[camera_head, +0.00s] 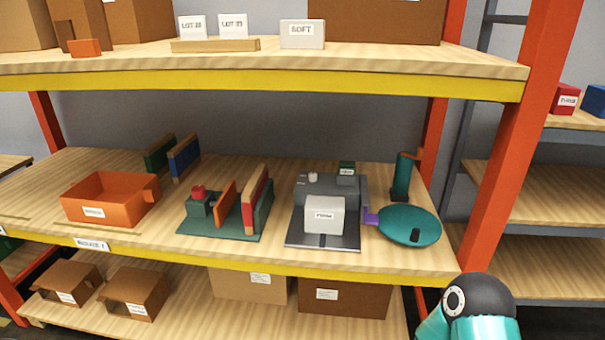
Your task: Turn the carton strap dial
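A grey machine (350,188) with a white labelled block (324,215) on its front stands on the right part of the middle shelf. A teal round disc (408,226) lies at its right, joined to it by a small purple piece (371,217). A small dark knob (415,235) stands on the disc near its front edge. No part is readably labelled as the carton strap dial, so I cannot tell which one it is. Part of my arm shows at the bottom right, below the shelf edge and apart from the disc. Neither gripper is in view.
On the middle shelf (400,262) are an orange bin (112,197), a green fixture (213,227) with a red knob, and a teal upright post (405,176). The upper shelf (330,61) overhangs. An orange upright (510,150) stands at the right. Cartons fill the lower shelf.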

